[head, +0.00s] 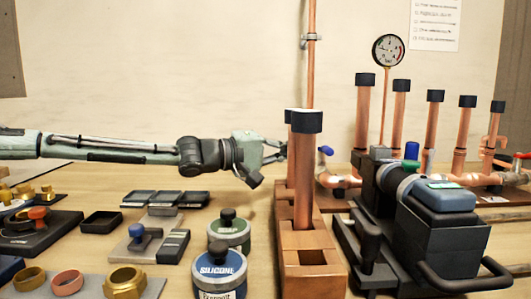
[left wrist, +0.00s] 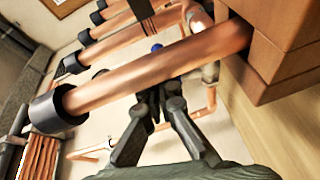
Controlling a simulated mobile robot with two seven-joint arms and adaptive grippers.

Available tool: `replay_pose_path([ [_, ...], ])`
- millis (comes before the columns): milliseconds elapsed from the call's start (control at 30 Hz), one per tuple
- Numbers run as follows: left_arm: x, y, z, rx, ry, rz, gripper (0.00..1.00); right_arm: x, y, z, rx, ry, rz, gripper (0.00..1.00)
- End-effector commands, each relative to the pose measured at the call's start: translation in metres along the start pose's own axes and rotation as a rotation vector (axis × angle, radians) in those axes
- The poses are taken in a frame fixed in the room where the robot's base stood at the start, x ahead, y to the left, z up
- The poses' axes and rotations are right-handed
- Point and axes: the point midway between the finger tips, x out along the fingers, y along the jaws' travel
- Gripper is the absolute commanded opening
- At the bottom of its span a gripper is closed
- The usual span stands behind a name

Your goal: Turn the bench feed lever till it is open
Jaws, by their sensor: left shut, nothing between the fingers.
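A small blue lever (head: 326,150) sits on a valve at the left end of the copper manifold (head: 335,182). In the left wrist view a small part of the blue lever (left wrist: 156,47) shows beyond the fingertips, past a copper pipe. I cannot tell how far it is turned. My left gripper (head: 284,150) is shut and empty, just left of the capped copper pipes in the wooden rack. In the left wrist view the left gripper (left wrist: 155,95) points toward the lever, with the pipe crossing the view. A red handle (head: 522,155) shows at the far right. My right gripper is out of view.
The wooden rack (head: 312,238) holds upright copper pipes (head: 304,165) between my gripper and the blue lever. A black bench tool (head: 440,235) stands at the right. Silicone (head: 220,272) and soap (head: 229,236) tubs, small trays and brass fittings cover the front left. A pressure gauge (head: 388,50) stands behind.

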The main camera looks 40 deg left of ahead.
Motion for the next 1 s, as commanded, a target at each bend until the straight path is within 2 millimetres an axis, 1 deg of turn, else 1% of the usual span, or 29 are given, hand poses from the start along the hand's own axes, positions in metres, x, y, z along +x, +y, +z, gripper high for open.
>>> replay_pose_path([
  [33,-0.005,0.003,0.000,0.004,0.000,0.004,0.00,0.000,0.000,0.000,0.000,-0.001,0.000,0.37],
  [367,-0.038,0.002,0.000,0.003,0.001,0.003,0.00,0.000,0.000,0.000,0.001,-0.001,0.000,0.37],
  [600,-0.068,0.001,0.000,0.002,0.000,0.000,0.00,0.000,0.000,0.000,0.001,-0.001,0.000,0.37],
  [700,-0.078,0.000,0.000,0.001,-0.001,0.000,0.00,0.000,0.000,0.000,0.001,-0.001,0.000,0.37],
  [833,-0.084,0.000,0.000,-0.001,0.000,0.001,0.00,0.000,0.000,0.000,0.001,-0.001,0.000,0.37],
  [1000,-0.085,-0.001,0.000,-0.002,-0.001,0.000,0.00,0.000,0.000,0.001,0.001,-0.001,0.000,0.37],
])
